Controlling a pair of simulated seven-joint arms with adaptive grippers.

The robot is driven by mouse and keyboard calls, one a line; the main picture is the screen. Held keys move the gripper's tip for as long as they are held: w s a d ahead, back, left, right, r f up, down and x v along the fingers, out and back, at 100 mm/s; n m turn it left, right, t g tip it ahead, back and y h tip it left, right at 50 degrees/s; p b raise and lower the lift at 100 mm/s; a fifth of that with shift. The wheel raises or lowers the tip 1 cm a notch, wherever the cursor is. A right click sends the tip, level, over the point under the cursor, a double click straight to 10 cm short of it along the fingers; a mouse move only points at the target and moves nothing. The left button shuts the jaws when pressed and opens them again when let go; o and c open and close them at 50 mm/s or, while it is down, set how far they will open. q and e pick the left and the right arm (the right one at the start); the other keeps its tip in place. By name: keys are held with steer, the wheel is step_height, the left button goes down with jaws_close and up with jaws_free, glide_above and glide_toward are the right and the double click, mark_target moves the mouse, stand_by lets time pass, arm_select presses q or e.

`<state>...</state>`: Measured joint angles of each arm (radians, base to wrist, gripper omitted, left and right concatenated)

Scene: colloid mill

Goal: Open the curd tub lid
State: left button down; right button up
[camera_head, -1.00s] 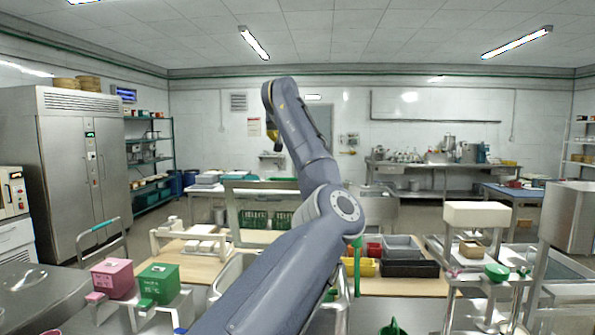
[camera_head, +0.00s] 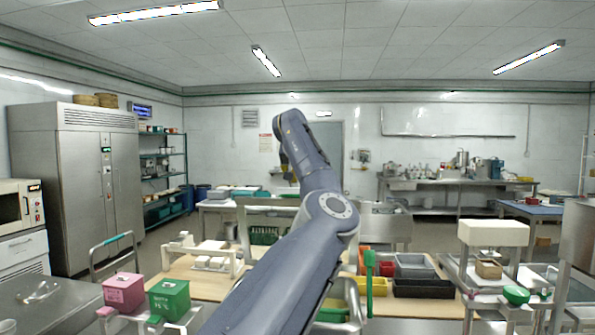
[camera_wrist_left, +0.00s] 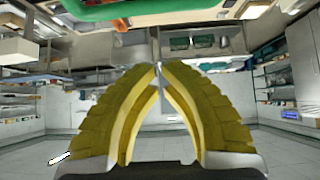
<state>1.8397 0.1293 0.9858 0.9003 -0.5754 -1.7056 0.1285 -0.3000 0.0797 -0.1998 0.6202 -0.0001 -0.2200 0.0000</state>
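A pink lidded box (camera_head: 123,293) and a green lidded box (camera_head: 169,299) stand side by side at the lower left of the head view, both looking closed. Their labels are too small to read, so I cannot tell whether either is the curd tub. My left arm rises through the middle of the head view, and its gripper is mostly hidden there. In the left wrist view, my left gripper (camera_wrist_left: 159,68) has its yellow fingers together at the tips with nothing visible between them. It is away from both boxes. My right gripper is not in view.
A wooden board with a white rack (camera_head: 205,255) lies right of the boxes. Black (camera_head: 423,288) and grey (camera_head: 413,266) trays are right of my arm. A green object (camera_wrist_left: 130,8) crosses the top of the wrist view.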

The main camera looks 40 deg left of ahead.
arm_select(q)
steer(key=shift+s+d+f, duration=0.2)
steer(key=shift+s+f, duration=0.1)
steer(key=shift+f, duration=0.25)
steer(key=shift+s+d+f, duration=0.2)
steer(key=shift+s+f, duration=0.05)
steer(key=shift+f, duration=0.25)
steer(key=shift+s+d+f, duration=0.2)
steer(key=shift+s+f, duration=0.1)
steer(key=shift+f, duration=0.25)
